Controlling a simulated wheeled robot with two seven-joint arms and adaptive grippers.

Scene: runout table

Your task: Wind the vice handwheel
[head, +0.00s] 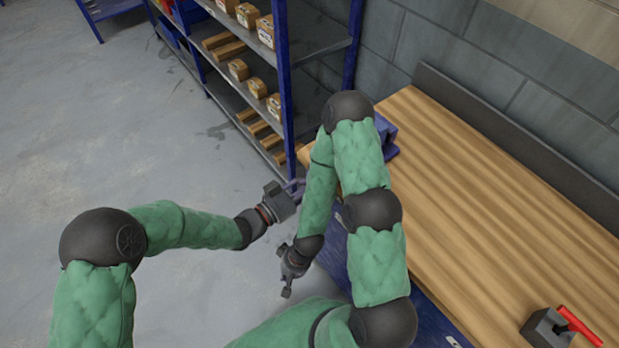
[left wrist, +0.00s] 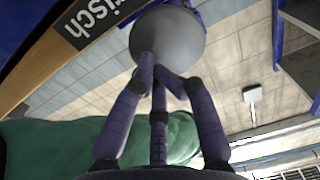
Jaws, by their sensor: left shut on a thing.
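In the left wrist view a rounded grey part (left wrist: 168,40), apparently of the handwheel, fills the space beyond my left fingers. My left gripper (left wrist: 160,75) is shut, with its fingertips against this part. In the head view my left gripper (head: 295,190) is at the bench's left end, partly covered by my right arm. My right gripper (head: 287,290) hangs low in front of the bench, apart from the vice; its finger opening is too small to judge.
The wooden bench top (head: 480,190) is largely bare. A small dark block with a red handle (head: 578,326) lies at its lower right. Blue shelving (head: 283,60) with boxes stands behind the left end. Grey floor (head: 110,130) is open at left.

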